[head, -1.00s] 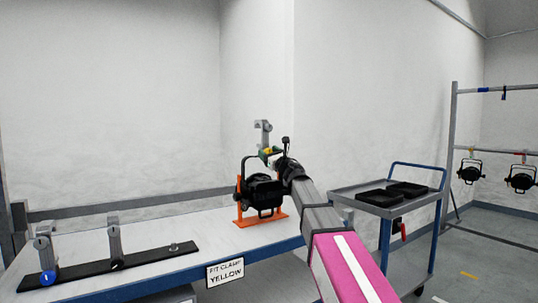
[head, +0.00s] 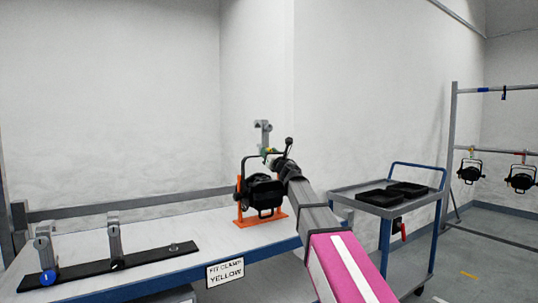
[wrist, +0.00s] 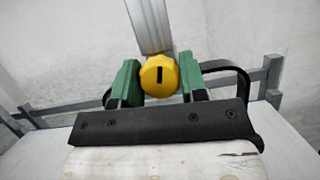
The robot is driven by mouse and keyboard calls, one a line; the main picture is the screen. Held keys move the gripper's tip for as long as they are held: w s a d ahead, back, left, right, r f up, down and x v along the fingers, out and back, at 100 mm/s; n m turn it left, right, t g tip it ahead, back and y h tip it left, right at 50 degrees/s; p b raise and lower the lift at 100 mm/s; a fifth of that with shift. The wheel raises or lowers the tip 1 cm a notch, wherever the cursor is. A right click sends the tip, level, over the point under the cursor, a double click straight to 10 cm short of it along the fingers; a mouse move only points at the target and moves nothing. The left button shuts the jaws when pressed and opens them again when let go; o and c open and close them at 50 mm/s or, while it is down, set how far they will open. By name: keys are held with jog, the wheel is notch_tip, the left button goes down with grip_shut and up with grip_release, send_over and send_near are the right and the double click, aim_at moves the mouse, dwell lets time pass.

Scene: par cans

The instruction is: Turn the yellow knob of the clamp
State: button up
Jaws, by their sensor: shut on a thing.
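The yellow knob (wrist: 159,76) sits between the two green fingers of my gripper (wrist: 158,80) in the wrist view, with an upright black slot on its face. My gripper is shut on the knob. The grey clamp (head: 263,130) stands upright above a black par can (head: 262,193) in the head view, and its grey bar (wrist: 150,25) rises behind the knob in the wrist view. In the head view my gripper (head: 270,153) is at the clamp's lower part and largely hides the knob.
The par can rests in an orange stand (head: 262,219) on the bench (head: 200,232). A black strip (head: 85,272) with clamps lies at left. A sign (head: 225,272) reads "FIT CLAMP YELLOW". A trolley (head: 345,190) with black trays stands right, before a rack (head: 454,150) of lamps.

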jog(key=shift+m+t+h, duration=0.5)
jog(key=shift+m+h, duration=0.5)
jog(key=shift+m, duration=1.2)
jog(key=o, duration=0.9)
jog(key=v, duration=1.1)
jog(key=shift+w, duration=0.1)
